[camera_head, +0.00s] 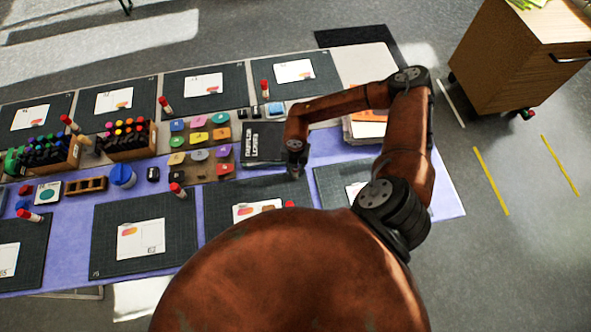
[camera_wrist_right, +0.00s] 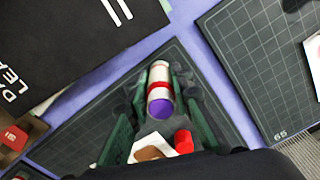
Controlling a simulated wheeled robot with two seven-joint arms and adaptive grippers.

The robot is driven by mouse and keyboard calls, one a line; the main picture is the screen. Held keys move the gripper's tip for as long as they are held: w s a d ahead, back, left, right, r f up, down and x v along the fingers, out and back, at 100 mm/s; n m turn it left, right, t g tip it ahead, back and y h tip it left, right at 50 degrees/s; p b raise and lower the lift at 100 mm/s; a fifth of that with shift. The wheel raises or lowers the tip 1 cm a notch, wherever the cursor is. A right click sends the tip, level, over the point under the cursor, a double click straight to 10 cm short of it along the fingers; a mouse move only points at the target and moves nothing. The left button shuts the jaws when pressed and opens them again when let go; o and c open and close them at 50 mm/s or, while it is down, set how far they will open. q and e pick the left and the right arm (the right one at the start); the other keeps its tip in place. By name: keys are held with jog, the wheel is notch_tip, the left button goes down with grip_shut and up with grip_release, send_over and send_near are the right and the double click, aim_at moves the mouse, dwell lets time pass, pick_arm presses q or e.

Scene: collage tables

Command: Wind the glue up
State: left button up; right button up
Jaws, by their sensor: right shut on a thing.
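My right gripper (camera_head: 296,172) is low over a dark cutting mat (camera_head: 215,195) on the near side of the table. In the right wrist view its green fingers (camera_wrist_right: 161,98) are shut on a glue stick (camera_wrist_right: 159,78) with a pale body, a red band and a purple end facing the camera. In the head view this glue stick is hidden by the gripper. A red cap (camera_wrist_right: 183,141) is on the mat close to the fingers; it also shows in the head view (camera_head: 290,204). My left gripper is out of view.
A white card (camera_head: 243,213) lies on the same mat. A black book (camera_head: 264,143) is just beyond the gripper. Other mats with cards and red-capped glue sticks (camera_head: 177,190) line the table, with pen boxes (camera_head: 125,140) and coloured punches (camera_head: 199,138) in the middle.

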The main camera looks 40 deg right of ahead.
jog(key=m+p, duration=0.1)
jog(key=m, duration=0.1)
jog(key=shift+s+m, duration=0.1)
jog(key=shift+m, duration=0.2)
jog(key=shift+m+p, duration=0.45)
jog(key=shift+m, duration=0.15)
jog(key=shift+m+p, duration=0.55)
jog(key=shift+m, duration=0.25)
jog(key=shift+f+m+p, duration=0.1)
jog(key=shift+m+p, duration=0.4)
jog(key=shift+m, duration=0.5)
jog(key=shift+s+a+m+p, duration=0.1)
jog(key=shift+m+p, duration=0.75)
jog(key=shift+m, duration=0.15)
jog(key=shift+m+p, duration=0.45)
jog(key=shift+m, duration=0.25)
jog(key=shift+p, duration=0.3)
